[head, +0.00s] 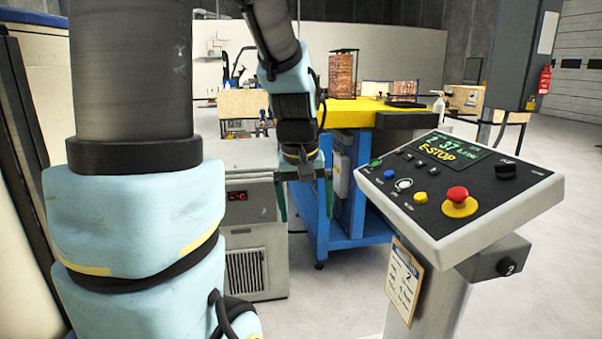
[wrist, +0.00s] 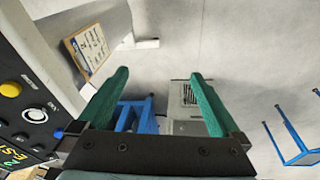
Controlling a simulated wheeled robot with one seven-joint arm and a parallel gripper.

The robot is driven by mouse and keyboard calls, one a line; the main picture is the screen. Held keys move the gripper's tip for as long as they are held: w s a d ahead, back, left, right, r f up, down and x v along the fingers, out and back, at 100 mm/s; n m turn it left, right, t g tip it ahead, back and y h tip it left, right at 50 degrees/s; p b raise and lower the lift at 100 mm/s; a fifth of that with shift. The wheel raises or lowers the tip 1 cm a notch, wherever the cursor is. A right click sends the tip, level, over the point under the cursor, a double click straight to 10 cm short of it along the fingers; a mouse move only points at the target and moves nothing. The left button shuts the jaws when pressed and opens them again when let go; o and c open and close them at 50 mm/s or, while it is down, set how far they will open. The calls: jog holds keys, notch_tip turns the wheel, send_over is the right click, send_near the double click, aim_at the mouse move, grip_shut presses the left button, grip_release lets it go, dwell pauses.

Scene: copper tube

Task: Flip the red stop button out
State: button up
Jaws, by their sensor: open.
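The red stop button (head: 457,195) sits on a yellow base (head: 460,208) at the front right of the control panel (head: 500,208) in the head view. The panel's screen (head: 448,149) reads "E-STOP". My gripper (head: 306,204) points down to the left of the panel, apart from it. In the wrist view my gripper (wrist: 160,92) has its two green fingers spread wide with nothing between them. The panel (wrist: 40,80) shows at the left edge there, with a yellow button (wrist: 10,89) and a white button (wrist: 35,115). The red button is out of the wrist view.
A clipboard tag (head: 403,280) hangs on the panel's front side. A blue-framed table with a yellow top (head: 350,112) stands behind, holding copper coils (head: 342,75). A grey cabinet (head: 255,255) stands behind my gripper. Open floor (head: 545,270) lies right of the panel.

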jog(key=s+a+f+m, duration=0.1)
jog(key=s+a+f, duration=0.4)
jog(key=a+f, duration=0.2)
jog(key=shift+s+a+g+y+b, duration=0.15)
jog(key=shift+a+g+y+b, duration=0.15)
jog(key=shift+a+y, duration=0.15)
